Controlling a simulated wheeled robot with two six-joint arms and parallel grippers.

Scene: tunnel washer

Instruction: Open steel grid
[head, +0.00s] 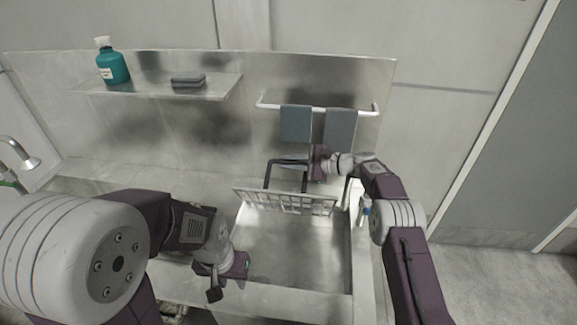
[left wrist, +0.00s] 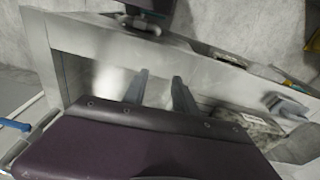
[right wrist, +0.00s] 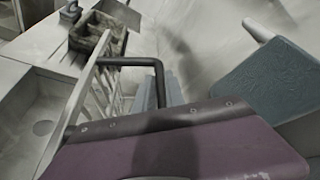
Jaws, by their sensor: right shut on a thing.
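The steel grid (head: 285,201) stands tilted up on edge at the back of the steel basin (head: 300,250). Its dark bent handle (head: 285,162) rises from its top side. My right gripper (head: 312,172) is beside the handle's right end and is shut on it. In the right wrist view the grid's bars (right wrist: 98,85) and the handle (right wrist: 130,62) show. The fingertips there are partly hidden behind the gripper's body. My left gripper (head: 216,290) is low over the basin's front left, apart from the grid. In the left wrist view its two fingers (left wrist: 160,90) are spread with nothing between them.
Two grey-blue cloths (head: 296,124) hang on a white rail behind the right gripper. A teal bottle (head: 113,67) and a dark block (head: 188,81) stand on the wall shelf (head: 150,90). A tap (head: 25,155) is at the far left. The basin floor is clear.

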